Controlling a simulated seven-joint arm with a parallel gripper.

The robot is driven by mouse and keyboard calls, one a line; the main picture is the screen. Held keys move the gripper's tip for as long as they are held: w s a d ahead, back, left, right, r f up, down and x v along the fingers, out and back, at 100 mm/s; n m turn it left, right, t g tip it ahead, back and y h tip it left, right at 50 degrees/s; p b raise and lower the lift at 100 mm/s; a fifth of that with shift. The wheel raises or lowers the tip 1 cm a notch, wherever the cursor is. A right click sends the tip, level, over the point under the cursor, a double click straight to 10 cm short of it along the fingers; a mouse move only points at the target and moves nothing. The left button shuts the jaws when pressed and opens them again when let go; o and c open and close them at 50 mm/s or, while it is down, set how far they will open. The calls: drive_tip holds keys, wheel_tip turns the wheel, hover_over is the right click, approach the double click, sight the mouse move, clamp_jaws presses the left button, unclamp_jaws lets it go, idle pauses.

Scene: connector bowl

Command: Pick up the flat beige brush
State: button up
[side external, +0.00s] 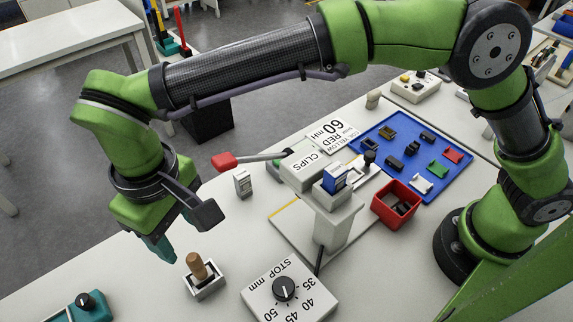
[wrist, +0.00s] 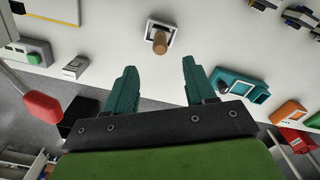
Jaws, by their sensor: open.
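My gripper (side external: 160,247) hangs at the left in the side view, above the table's edge area. In the wrist view its two teal fingers (wrist: 158,68) are spread apart with nothing between them. A tan wooden, rounded handle (side external: 197,268) stands upright in a small white square holder (side external: 207,288), to the right of my fingers in the side view. In the wrist view the handle (wrist: 160,43) lies beyond the gap between my fingertips, apart from them. I cannot tell whether this handle belongs to the flat beige brush; no bristles show.
A white STOP mm dial box (side external: 290,290) and a press stand (side external: 330,225) are on the right. A red-knobbed lever (side external: 224,161) reaches left from the press. A red bin (side external: 397,204) and blue parts tray (side external: 410,155) lie behind. A teal box (side external: 80,310) is front left.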

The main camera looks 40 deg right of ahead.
sight(197, 268)
wheel_tip(197, 268, down, 12)
drive_tip(key=shift+f, duration=0.2)
idle(0.4)
drive_tip(key=shift+c, duration=0.5)
clamp_jaws()
